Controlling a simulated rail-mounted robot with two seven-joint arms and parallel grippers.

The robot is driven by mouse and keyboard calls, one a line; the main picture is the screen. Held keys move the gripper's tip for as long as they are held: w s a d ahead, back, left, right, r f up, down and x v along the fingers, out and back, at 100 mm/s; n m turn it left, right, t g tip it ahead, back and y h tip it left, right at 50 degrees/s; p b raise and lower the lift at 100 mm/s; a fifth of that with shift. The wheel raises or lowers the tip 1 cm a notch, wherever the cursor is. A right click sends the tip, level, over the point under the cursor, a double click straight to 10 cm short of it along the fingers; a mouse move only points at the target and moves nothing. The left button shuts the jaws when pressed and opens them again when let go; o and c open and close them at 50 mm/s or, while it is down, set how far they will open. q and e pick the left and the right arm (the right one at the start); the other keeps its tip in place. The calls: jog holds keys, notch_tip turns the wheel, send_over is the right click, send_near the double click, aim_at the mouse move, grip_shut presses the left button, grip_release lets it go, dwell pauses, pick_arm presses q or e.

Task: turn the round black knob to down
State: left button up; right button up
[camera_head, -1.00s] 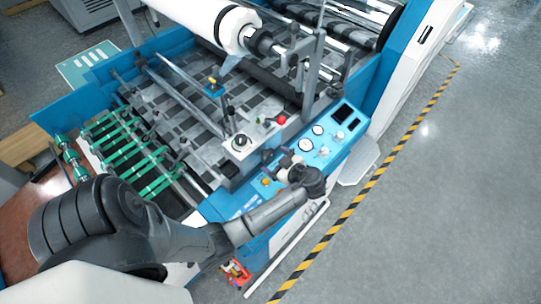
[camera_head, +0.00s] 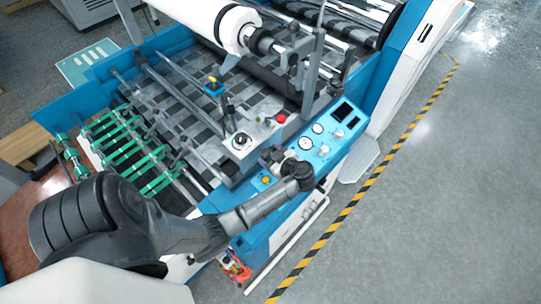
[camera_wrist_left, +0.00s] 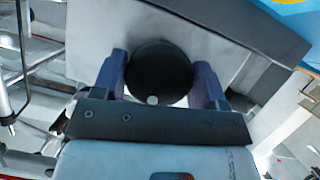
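The round black knob (camera_wrist_left: 158,72) fills the middle of the left wrist view, in front of a flat grey face, with a small pale mark at its lower edge. The fingers of my left gripper (camera_wrist_left: 160,80) stand wide apart, one on each side of the knob and very close to it; contact cannot be made out. In the head view my left gripper (camera_head: 272,156) is small, beside the grey control box (camera_head: 232,158). A dark knob (camera_head: 240,141) shows on that box; I cannot tell whether it is the same one. My right gripper is not in view.
A blue panel (camera_head: 325,150) with gauges and small knobs lies just right of the gripper. A red button (camera_head: 281,118) and an upright post (camera_head: 312,75) stand close by. Rollers and green-banded bars (camera_head: 130,150) lie left. The grey floor (camera_head: 450,190) at right is clear.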

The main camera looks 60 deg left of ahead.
pick_arm(q)
jog(key=c, duration=0.4)
